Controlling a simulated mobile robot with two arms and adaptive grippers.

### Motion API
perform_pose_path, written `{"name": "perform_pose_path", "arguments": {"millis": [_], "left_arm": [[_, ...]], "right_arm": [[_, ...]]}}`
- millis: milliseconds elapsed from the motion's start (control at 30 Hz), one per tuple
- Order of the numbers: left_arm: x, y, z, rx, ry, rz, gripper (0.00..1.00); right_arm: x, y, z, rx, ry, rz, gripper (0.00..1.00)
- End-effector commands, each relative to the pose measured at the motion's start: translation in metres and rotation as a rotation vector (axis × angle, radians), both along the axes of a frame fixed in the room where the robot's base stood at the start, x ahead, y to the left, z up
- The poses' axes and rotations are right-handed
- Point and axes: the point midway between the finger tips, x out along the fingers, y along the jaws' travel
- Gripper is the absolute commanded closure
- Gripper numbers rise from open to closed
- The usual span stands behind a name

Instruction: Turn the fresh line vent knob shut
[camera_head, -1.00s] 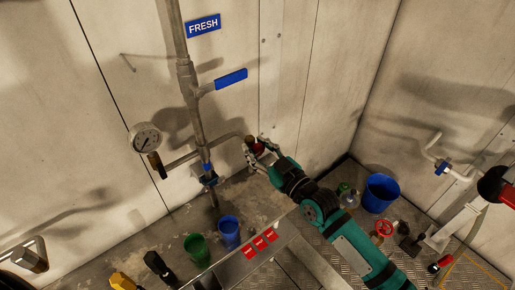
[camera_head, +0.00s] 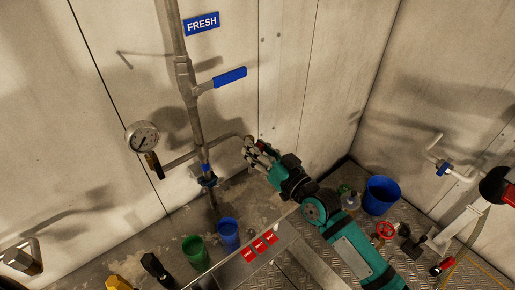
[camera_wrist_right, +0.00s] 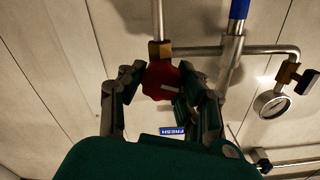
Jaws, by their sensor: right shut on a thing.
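The red vent knob (camera_wrist_right: 160,80) sits at the end of the fresh line's side branch, with a short white mark on its face. My right gripper (camera_wrist_right: 163,88) is shut on the knob, one finger on each side of it in the right wrist view. In the head view my right gripper (camera_head: 257,151) covers most of the knob. The blue FRESH label (camera_head: 202,23) is on the wall beside the vertical pipe (camera_head: 191,100); it also shows in the right wrist view (camera_wrist_right: 172,131). My left gripper is not in view.
A pressure gauge (camera_head: 142,136) and a blue lever (camera_head: 230,77) stick out from the pipework near my right arm. Green (camera_head: 195,250) and blue (camera_head: 229,233) cups stand below. A blue bucket (camera_head: 381,195) and a red handwheel (camera_head: 384,230) are at the right.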

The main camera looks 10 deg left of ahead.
Motion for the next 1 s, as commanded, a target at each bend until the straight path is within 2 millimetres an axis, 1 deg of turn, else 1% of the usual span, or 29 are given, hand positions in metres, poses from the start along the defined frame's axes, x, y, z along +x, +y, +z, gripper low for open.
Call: {"name": "perform_pose_path", "arguments": {"millis": [433, 467, 633, 667, 900, 1000], "left_arm": [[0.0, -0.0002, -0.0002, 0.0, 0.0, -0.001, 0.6], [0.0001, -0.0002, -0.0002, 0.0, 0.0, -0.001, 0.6], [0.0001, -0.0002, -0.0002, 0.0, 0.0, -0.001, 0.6], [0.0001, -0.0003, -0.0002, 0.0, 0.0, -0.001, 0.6], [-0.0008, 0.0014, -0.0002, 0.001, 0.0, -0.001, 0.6], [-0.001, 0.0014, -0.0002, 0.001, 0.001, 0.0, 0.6]], "right_arm": [[-0.0001, -0.0001, -0.0009, 0.007, 0.012, 0.0, 0.99], [-0.0001, -0.0001, -0.0009, 0.007, 0.012, 0.0, 0.66], [-0.0001, -0.0002, -0.0008, 0.007, 0.011, -0.001, 0.44], [-0.0001, -0.0002, -0.0007, 0.007, 0.011, -0.001, 0.43], [-0.0002, -0.0007, -0.0004, 0.007, 0.011, -0.001, 0.43], [-0.0035, -0.0055, -0.0012, 0.007, 0.011, -0.001, 0.43]]}}
